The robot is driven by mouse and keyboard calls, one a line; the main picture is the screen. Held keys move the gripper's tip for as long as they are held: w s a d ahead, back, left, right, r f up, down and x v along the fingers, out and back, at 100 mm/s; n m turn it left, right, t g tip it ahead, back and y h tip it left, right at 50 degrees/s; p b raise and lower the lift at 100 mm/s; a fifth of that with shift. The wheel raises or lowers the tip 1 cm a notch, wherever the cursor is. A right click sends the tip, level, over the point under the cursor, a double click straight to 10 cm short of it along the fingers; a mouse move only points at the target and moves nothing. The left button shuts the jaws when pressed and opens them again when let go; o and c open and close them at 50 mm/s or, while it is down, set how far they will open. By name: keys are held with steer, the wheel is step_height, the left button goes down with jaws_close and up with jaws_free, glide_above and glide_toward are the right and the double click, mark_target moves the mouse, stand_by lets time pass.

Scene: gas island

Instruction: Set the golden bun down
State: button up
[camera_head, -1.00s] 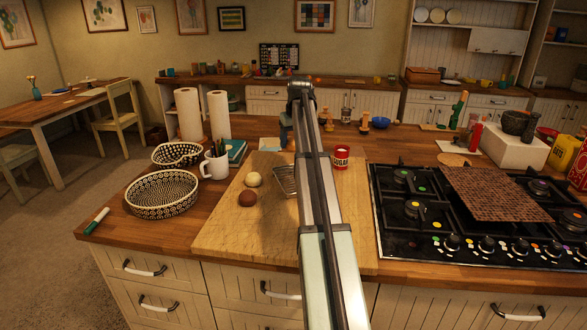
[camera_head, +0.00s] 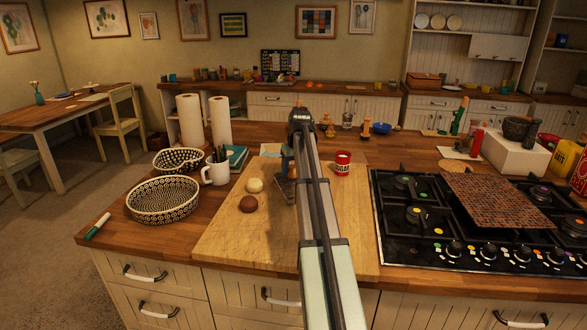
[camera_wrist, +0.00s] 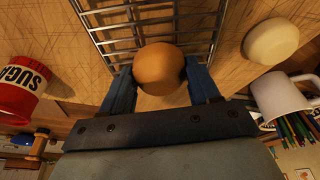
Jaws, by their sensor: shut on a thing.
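The golden bun (camera_wrist: 160,69) is round and orange-brown. In the wrist view it sits between the two blue fingers of my gripper (camera_wrist: 161,88), which is shut on it. A wire rack (camera_wrist: 108,42) lies on the wooden board beyond and around the bun; I cannot tell whether the bun touches it. In the head view my gripper (camera_head: 287,164) is over the board, at the rack (camera_head: 285,190), partly behind my arm. The bun is hidden there.
A pale bun (camera_head: 255,185) and a dark brown bun (camera_head: 249,203) lie on the board (camera_head: 225,240), left of the rack. A red sugar tin (camera_head: 342,166) stands to the right. A white mug (camera_head: 214,173) with pencils stands left, and the stove (camera_head: 400,235) is right.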

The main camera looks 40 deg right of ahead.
steer(key=shift+f, duration=0.1)
steer(key=o, duration=1.1)
steer(key=shift+c, duration=0.2)
steer(key=v, duration=1.2)
